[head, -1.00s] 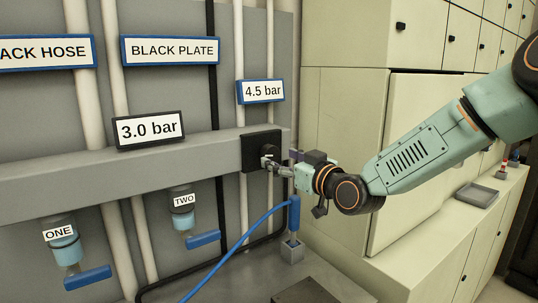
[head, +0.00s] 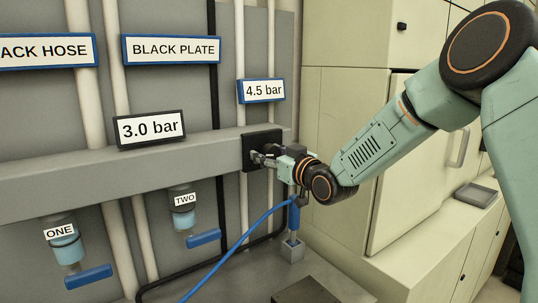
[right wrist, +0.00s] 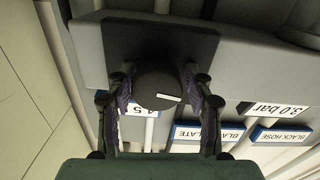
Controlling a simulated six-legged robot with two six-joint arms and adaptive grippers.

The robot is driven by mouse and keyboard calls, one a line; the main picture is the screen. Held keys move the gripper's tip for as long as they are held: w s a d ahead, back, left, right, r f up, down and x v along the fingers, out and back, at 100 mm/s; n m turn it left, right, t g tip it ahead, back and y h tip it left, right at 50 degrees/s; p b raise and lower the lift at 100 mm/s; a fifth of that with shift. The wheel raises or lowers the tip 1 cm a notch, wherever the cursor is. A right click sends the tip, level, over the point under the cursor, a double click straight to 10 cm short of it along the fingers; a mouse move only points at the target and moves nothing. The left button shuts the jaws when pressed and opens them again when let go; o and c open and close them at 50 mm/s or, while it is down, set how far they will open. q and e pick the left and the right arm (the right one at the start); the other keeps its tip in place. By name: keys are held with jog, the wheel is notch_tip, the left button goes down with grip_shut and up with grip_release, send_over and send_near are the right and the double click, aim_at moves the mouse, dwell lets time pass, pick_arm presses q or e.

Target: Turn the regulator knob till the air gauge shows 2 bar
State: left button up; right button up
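The regulator knob (right wrist: 158,88) is dark and round with a white mark on its face. It sits on a black square plate (head: 262,150) at the right end of the grey rail. My right gripper (right wrist: 160,80) is at the knob, with one finger on each side. Narrow gaps seem to show between the fingers and the knob's edge. In the head view the right gripper (head: 262,159) hides most of the knob. A black-framed display (head: 150,128) on the rail reads 3.0 bar. My left gripper is not in view.
A blue-framed sign (head: 262,90) reads 4.5 bar above the plate. Pale cabinets (head: 340,150) stand close on the right. Bottles ONE and TWO hang below the rail.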

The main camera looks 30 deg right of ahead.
jog(key=shift+c, duration=0.8)
jog(key=shift+d, duration=0.2)
jog(key=shift+c, duration=1.4)
jog(key=shift+a, duration=0.1)
jog(key=c, duration=0.3)
jog(key=shift+c, duration=0.2)
jog(key=shift+n, duration=0.3)
jog(key=n, duration=0.2)
jog(key=shift+n+b, duration=0.35)
jog(key=shift+n, duration=0.05)
jog(key=shift+n+b, duration=0.35)
jog(key=shift+n, duration=1.35)
